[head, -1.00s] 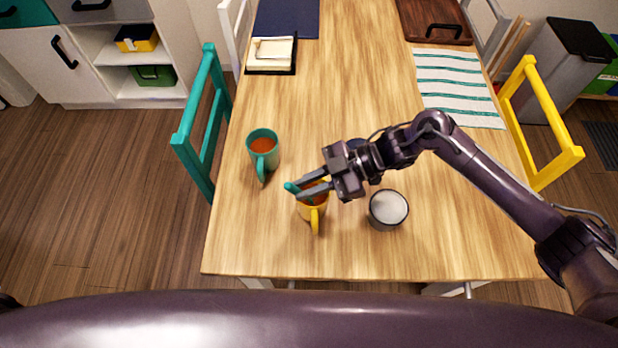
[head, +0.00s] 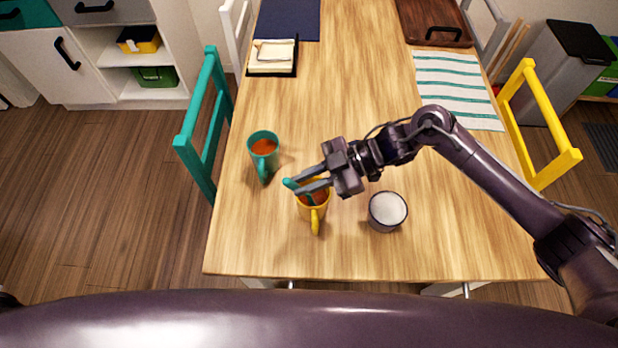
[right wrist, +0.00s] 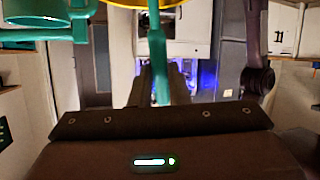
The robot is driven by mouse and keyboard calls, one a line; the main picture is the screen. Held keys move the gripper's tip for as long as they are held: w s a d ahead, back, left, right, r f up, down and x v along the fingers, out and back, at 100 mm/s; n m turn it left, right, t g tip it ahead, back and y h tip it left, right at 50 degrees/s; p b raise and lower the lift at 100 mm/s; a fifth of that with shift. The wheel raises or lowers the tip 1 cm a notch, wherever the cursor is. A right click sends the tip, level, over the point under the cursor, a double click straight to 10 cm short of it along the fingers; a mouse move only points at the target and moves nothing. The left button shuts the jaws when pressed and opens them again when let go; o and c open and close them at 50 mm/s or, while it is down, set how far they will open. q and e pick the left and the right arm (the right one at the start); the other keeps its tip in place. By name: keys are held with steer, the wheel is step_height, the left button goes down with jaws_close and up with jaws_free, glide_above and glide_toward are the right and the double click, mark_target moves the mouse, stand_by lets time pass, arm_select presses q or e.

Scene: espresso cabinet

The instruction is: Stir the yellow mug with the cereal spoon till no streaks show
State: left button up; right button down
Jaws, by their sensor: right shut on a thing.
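The yellow mug (head: 315,212) stands upright on the wooden table, its handle toward me, with orange-red liquid inside. Whether streaks show in the liquid I cannot tell. My right gripper (head: 302,186) is above the mug, shut on the teal cereal spoon (head: 291,184). The spoon's lower part goes down into the mug, and its bowl is hidden. In the right wrist view the spoon (right wrist: 157,55) runs up from between the fingers to the yellow mug's rim (right wrist: 128,3) at the top edge. My left gripper is not in view.
A teal mug (head: 263,150) with orange-red liquid stands left of and behind the yellow mug. A white-lined grey mug (head: 387,212) stands close on the right. A striped cloth (head: 455,88) lies farther back. The table's front left area is clear.

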steer(key=shift+s+a+r+p, duration=0.3)
steer(key=shift+a+r+p, duration=0.15)
steer(key=shift+r+p, duration=0.75)
steer(key=shift+s+a+r+p, duration=0.25)
steer(key=shift+a+r+p, duration=0.25)
steer(key=shift+r+p, duration=0.65)
steer(key=shift+s+a+r+p, duration=0.4)
steer(key=shift+r+p, duration=0.5)
steer(key=shift+r, duration=0.6)
steer(key=shift+w, duration=0.15)
step_height(320, 180, up, 5)
steer(key=p, duration=0.4)
